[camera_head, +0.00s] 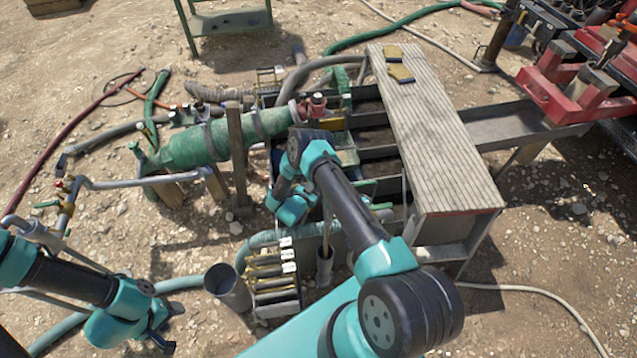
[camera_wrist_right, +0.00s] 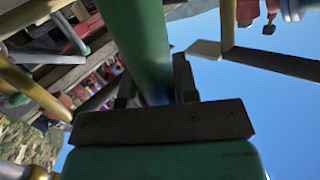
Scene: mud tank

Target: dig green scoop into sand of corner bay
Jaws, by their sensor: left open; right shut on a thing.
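In the right wrist view my right gripper (camera_wrist_right: 154,84) is shut on a green shaft (camera_wrist_right: 147,40), which I take to be the green scoop's handle. The scoop's far end is not clearly seen, so I cannot tell whether it touches sand. The tank's open bays show between dark dividers, partly covered by the arm; the sand in the corner bay cannot be made out. My left gripper (camera_head: 162,337) is open and empty at the lower left.
A ribbed board (camera_head: 430,130) with yellow-black pads (camera_head: 400,73) lies across the tank's right side. A grey pot (camera_head: 228,287) and a rack (camera_head: 275,285) stand in front. Hoses and pipes crowd the left.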

